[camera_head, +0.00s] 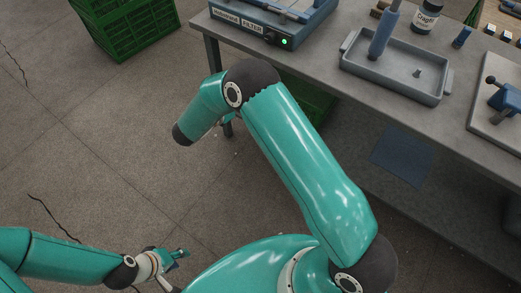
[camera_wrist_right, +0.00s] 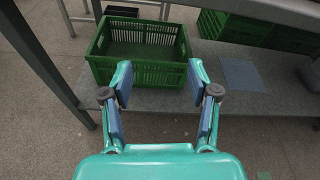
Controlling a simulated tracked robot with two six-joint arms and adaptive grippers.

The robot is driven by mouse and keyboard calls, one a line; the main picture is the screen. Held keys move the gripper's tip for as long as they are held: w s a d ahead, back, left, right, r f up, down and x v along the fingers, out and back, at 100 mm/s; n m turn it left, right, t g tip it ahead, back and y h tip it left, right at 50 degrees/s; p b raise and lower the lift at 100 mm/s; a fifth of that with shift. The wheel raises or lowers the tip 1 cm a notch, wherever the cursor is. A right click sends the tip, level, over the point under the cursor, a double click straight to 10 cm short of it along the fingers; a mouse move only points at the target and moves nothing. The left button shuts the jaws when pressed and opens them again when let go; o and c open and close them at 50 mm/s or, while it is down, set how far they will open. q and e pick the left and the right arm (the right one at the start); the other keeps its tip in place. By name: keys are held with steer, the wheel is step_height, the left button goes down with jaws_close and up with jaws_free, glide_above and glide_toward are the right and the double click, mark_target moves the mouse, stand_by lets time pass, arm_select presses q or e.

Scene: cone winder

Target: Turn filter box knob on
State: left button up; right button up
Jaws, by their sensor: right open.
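The filter box (camera_head: 275,17) is a blue-grey unit with a "FILTER" label, at the far left part of the table in the head view. A small dark knob (camera_head: 269,36) sits on its front, beside a lit green lamp (camera_head: 284,42). The knob's setting is too small to read. My right gripper (camera_wrist_right: 160,85) is open and empty in the right wrist view, facing a green crate below table height. The filter box is not visible in that view. My left gripper (camera_head: 175,258) is low at the left in the head view, over the floor, far from the box; its jaw state is unclear.
Open floor lies left.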

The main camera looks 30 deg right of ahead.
steer(key=s+f+m+g+y+b, duration=0.1)
steer(key=s+f+g+y, duration=0.1)
steer(key=s+f, duration=0.3)
steer(key=s+a+f+m+g+y+b, duration=0.1)
steer(key=s+f+m+g+y, duration=0.1)
steer(key=s+f, duration=0.4)
steer(key=shift+s+f+g+y+b, duration=0.25)
steer(key=shift+f+g+y, duration=0.45)
steer(key=shift+f, duration=1.85)
steer(key=shift+w, duration=0.1)
